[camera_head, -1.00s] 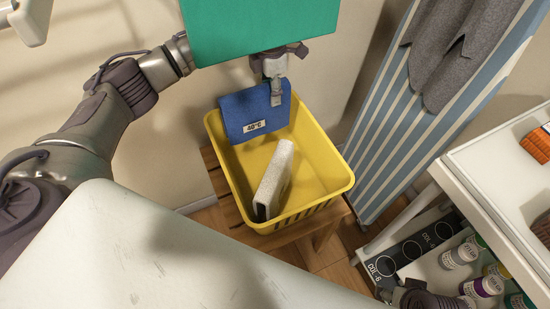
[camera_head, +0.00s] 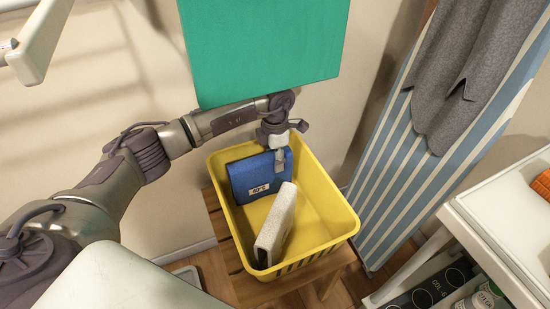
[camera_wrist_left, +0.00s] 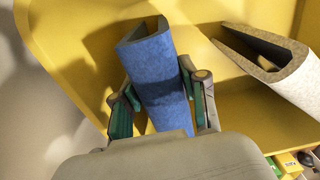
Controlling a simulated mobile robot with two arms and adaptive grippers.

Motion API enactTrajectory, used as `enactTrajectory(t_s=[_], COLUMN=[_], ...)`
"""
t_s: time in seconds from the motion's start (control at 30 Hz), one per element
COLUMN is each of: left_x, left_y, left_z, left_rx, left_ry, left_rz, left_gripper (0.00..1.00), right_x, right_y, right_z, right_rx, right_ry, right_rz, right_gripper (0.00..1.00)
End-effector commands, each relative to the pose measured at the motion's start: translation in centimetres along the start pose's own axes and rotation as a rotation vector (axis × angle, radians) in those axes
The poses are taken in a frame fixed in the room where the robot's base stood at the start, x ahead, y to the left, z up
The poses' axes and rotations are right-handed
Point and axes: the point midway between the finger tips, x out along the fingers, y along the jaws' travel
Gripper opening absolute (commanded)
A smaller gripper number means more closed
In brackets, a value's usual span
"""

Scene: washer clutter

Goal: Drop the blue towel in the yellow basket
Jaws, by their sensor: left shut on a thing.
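The blue towel (camera_head: 251,179) is folded and carries a white label. It is inside the yellow basket (camera_head: 331,228), near the back wall. My left gripper (camera_head: 280,160) is shut on the towel's right part from above. In the left wrist view the towel (camera_wrist_left: 160,80) stands between the two fingers of the left gripper (camera_wrist_left: 163,103). Whether the towel's lower edge touches the basket floor is hard to tell. My right gripper is not in view.
A whitish folded towel (camera_head: 275,225) stands in the basket in front of the blue one. The basket sits on a wooden stool (camera_head: 217,226). A striped ironing board (camera_head: 400,185) with grey cloth stands right. A green panel (camera_head: 262,50) hangs above. A white shelf unit (camera_head: 480,235) is at lower right.

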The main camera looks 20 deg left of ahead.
Motion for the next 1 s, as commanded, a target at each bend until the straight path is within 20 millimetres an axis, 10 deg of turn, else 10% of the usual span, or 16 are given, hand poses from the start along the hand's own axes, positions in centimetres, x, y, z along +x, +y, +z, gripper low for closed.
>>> enactTrajectory(t_s=[0.2, 0.57, 1.0], left_x=[0.1, -0.5, -9.1], left_y=[0.0, 0.0, 0.1], left_z=[0.0, 0.0, 0.0], left_rx=[-0.001, -0.001, -0.001], left_ry=[0.001, 0.000, -0.002], left_rz=[0.000, 0.001, 0.002], left_gripper=[0.68, 0.68, 0.68], right_x=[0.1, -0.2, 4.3], right_y=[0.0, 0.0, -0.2], right_z=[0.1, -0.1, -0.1], right_rx=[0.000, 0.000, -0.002], right_ry=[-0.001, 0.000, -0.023], right_rz=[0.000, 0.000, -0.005], right_gripper=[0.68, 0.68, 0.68])
